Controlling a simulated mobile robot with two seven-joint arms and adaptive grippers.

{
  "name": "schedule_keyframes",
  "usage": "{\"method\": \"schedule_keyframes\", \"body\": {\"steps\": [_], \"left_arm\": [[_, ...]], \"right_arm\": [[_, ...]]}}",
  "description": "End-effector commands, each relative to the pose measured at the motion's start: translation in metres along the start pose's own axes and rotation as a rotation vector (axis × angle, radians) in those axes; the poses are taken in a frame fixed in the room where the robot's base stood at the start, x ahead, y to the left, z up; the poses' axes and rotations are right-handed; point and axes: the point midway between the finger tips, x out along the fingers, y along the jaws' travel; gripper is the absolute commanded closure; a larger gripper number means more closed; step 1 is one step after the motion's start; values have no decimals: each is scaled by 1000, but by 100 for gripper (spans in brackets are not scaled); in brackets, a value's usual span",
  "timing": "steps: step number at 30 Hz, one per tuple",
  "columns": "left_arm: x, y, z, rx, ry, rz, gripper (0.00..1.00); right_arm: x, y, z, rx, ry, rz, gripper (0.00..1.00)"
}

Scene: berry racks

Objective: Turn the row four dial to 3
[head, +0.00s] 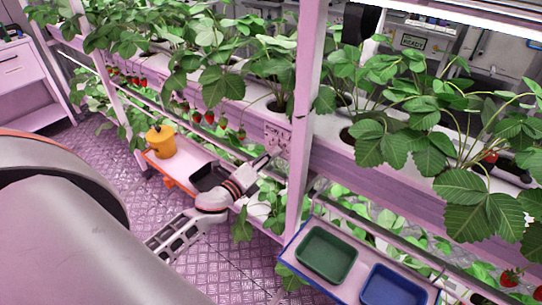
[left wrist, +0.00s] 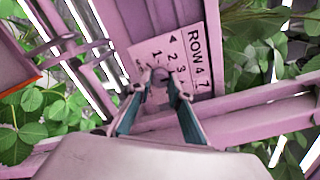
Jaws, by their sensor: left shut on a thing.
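The row four dial plate (left wrist: 190,45) is a pale pink panel printed "ROW 4" with numbers around a small round knob (left wrist: 158,74). In the head view the plate (head: 278,137) sits on the pink rack beam, just left of the upright post. My left gripper (head: 268,159) reaches up to it from below left. In the left wrist view its two dark fingers (left wrist: 160,88) close around the knob from both sides. The fingers hide much of the knob and part of the scale, so I cannot tell which number it points to. My right gripper is not in view.
A pink upright post (head: 303,120) stands just right of the dial. A yellow pot (head: 161,141) and a black tray (head: 207,176) are on a shelf at left. A green tray (head: 326,254) and blue tray (head: 392,286) are at lower right. Strawberry plants hang above.

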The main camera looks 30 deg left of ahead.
Motion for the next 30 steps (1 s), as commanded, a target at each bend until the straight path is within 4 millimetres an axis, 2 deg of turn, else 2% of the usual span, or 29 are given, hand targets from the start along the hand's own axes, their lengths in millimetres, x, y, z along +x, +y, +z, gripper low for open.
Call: {"method": "schedule_keyframes", "body": {"steps": [5,6,8,20,26,30], "left_arm": [[0,0,0,-1,1,-1,100],[0,0,0,-1,1,-1,76],[0,0,0,-2,1,-1,64],[-4,0,-1,-2,1,0,64],[-30,1,-1,-4,1,3,64],[-58,1,-1,-3,1,4,64]], "right_arm": [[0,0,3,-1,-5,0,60],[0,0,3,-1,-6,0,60],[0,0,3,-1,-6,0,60],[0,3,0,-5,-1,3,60],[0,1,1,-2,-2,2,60],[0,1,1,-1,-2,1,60]]}}
